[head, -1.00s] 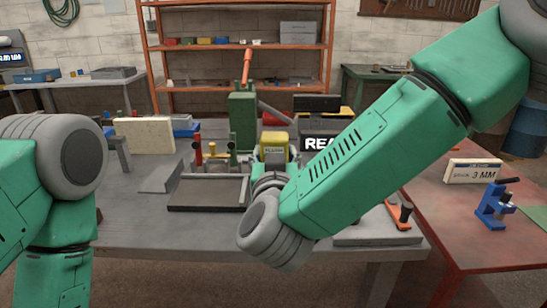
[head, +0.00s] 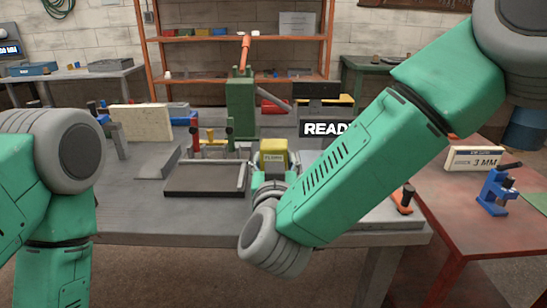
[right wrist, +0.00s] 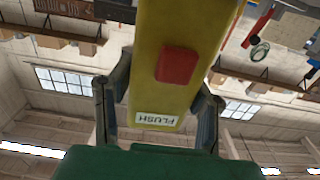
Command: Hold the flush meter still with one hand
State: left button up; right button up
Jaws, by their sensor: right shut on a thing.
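The flush meter (head: 273,147) is a yellow block with a dark label in the head view, at the middle of the bench. In the right wrist view the yellow flush meter (right wrist: 190,35) shows a red square button and a white FLUSH label. My right gripper (head: 272,178) is on its near side, and its two fingers (right wrist: 158,100) are shut on the yellow body from both sides. The lower part of the meter is hidden by my right wrist. My left arm stands at the left edge, and its gripper is out of view.
A dark tray (head: 205,192) lies left of the meter. A green press (head: 241,105) with an orange handle stands behind it. A black READY sign (head: 318,128) is behind to the right. A red table (head: 460,220) holds a blue clamp (head: 495,190) and a 3 MM block (head: 474,158).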

jog(key=shift+f+b, duration=0.9)
jog(key=shift+f, duration=0.95)
jog(key=shift+f, duration=0.3)
